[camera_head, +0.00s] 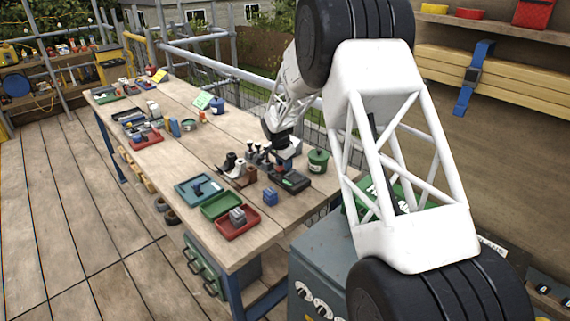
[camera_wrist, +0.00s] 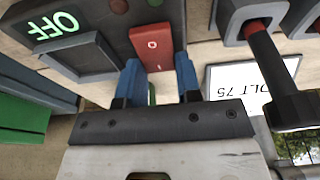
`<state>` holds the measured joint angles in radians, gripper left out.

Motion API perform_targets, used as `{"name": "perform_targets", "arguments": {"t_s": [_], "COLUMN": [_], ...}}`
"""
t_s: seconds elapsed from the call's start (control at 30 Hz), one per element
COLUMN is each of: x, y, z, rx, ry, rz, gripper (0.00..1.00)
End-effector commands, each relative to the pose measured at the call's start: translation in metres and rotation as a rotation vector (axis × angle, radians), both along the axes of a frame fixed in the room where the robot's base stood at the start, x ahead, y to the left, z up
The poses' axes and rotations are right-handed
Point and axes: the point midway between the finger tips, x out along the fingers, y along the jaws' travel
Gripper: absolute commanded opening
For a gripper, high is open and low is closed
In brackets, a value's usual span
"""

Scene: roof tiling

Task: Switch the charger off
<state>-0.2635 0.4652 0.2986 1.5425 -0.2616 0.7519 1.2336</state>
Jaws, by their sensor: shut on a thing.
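The charger (camera_wrist: 95,22) is a dark housing at the top of the wrist view. Its display (camera_wrist: 58,25) reads OFF in green letters, upside down. A red rocker switch (camera_wrist: 151,42) marked O and I sits beside the display frame. My gripper (camera_wrist: 158,72) has its two blue fingers on either side of the switch's near end and is shut on it. The fingertips hide part of the switch's sides, and I cannot tell its tilt. In the head view my gripper (camera_head: 284,146) is low over the far right side of the workbench, and the charger is hard to make out there.
A white card (camera_wrist: 250,85) and a dark-handled tool (camera_wrist: 277,75) are close right of my fingers. On the workbench (camera_head: 165,135) stand a green canister (camera_head: 318,161), a red tray (camera_head: 238,229), a green tray (camera_head: 221,205) and a teal tray (camera_head: 190,190).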

Motion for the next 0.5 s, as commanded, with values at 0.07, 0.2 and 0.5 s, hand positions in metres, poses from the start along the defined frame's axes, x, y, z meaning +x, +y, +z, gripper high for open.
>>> {"name": "perform_targets", "arguments": {"t_s": [0.07,0.2,0.5], "x": [-0.0017,-0.0026,-0.0033], "y": [0.0004,0.0009,0.0022], "z": [-0.0001,0.0004,0.0017], "rx": [-0.023,-0.065,-0.113], "ry": [-0.022,-0.062,-0.114], "rz": [0.001,0.001,0.001], "gripper": [0.08,0.08,0.08]}}
